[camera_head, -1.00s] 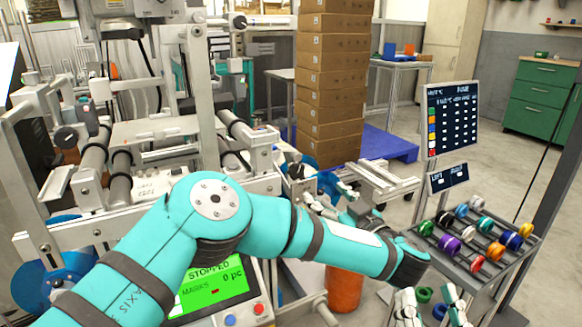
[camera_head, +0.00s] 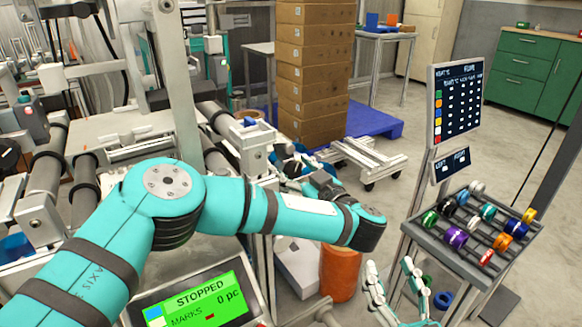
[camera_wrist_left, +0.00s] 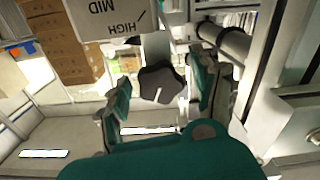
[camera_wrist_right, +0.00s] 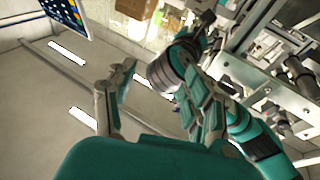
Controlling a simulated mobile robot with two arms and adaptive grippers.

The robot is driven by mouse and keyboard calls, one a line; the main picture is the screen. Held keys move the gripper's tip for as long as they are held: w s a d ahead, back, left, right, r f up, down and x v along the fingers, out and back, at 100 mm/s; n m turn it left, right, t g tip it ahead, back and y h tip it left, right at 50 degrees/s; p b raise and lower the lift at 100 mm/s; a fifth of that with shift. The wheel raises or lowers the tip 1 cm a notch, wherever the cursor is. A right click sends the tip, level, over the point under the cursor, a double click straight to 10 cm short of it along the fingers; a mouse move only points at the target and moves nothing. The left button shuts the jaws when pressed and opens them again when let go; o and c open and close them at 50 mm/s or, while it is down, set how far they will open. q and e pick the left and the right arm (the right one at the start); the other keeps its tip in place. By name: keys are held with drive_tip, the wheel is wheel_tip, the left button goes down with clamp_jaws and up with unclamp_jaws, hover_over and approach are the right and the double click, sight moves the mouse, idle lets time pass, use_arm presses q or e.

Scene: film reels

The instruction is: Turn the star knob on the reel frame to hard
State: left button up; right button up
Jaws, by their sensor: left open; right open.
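The dark star knob (camera_wrist_left: 162,84) shows in the left wrist view with a pale pointer line on its face. A grey label plate (camera_wrist_left: 108,20) behind it reads MID and HIGH upside down. My left gripper (camera_wrist_left: 160,96) is open, with one finger on either side of the knob; gaps show and I cannot tell any contact. In the head view the knob cannot be made out and my left gripper is small and partly hidden. My right gripper (camera_head: 396,282) is open and empty low in the head view, also in the right wrist view (camera_wrist_right: 155,95).
A rack of coloured reels (camera_head: 480,225) stands at the right below a dark chart board (camera_head: 457,100). An orange bin (camera_head: 341,272) stands on the floor. A machine screen (camera_head: 198,300) reads STOPPED. Stacked boxes (camera_head: 314,75) stand behind. Open floor lies between the boxes and green cabinet (camera_head: 540,75).

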use_arm(q)
drive_tip(key=c, duration=1.2)
drive_tip(key=m+p, duration=0.2)
drive_tip(key=m, duration=0.2)
drive_tip(key=shift+p, duration=0.3)
use_arm(e)
wheel_tip(320, 180, down, 11)
drive_tip(key=s+d+g+h, duration=0.1)
drive_tip(key=d+g+h, duration=0.1)
drive_tip(key=g, duration=0.5)
drive_tip(key=shift+s, duration=0.25)
drive_tip(key=shift+r, duration=0.1)
use_arm(q)
drive_tip(key=o, duration=1.2)
